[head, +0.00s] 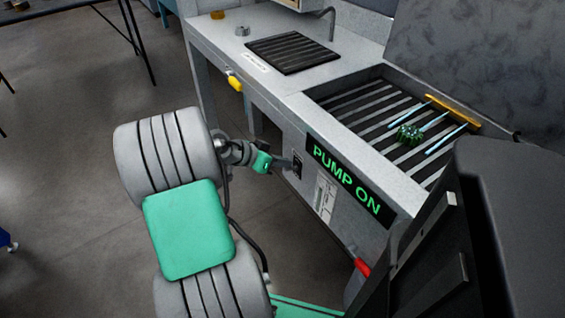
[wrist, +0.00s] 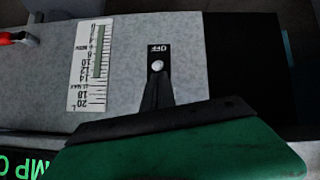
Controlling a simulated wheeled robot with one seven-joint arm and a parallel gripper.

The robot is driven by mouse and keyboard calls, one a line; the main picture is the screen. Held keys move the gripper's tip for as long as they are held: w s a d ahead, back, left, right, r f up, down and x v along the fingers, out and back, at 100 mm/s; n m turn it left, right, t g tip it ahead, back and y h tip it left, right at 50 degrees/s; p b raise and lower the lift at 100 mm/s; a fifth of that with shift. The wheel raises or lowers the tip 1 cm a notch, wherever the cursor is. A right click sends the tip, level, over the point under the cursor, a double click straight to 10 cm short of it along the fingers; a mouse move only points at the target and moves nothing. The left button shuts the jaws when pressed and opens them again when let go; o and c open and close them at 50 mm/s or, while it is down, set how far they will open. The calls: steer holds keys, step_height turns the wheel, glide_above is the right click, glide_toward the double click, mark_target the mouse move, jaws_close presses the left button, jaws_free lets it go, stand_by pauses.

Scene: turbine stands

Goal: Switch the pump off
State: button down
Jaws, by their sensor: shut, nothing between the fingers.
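The pump switch (head: 298,165) is a small dark plate on the front of the grey washing station. In the wrist view the black plate (wrist: 157,50) carries an upside-down "OFF" label and a round, pale knob or lever tip (wrist: 157,66). A display (head: 348,182) beside it reads "PUMP ON" in green. My gripper (head: 288,163) is shut and empty, close in front of the switch. In the wrist view its narrow black fingertips (wrist: 157,80) lie just below the knob. I cannot tell whether they touch it. The fingers hide the plate's lower part.
A level gauge (wrist: 91,65) is on the same panel. A red handle (head: 362,267) sits low on the station and a yellow one (head: 234,82) further left. A green gear-like part (head: 409,134) lies in the slatted basin (head: 350,105). Open floor lies left.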

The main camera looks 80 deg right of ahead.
steer(key=shift+a+f, duration=0.1)
steer(key=shift+f, duration=0.05)
steer(key=shift+w+a+f+g+h+b, duration=0.25)
steer(key=shift+w+a+g+h+b, duration=0.3)
steer(key=shift+b, duration=0.3)
stand_by(0.3)
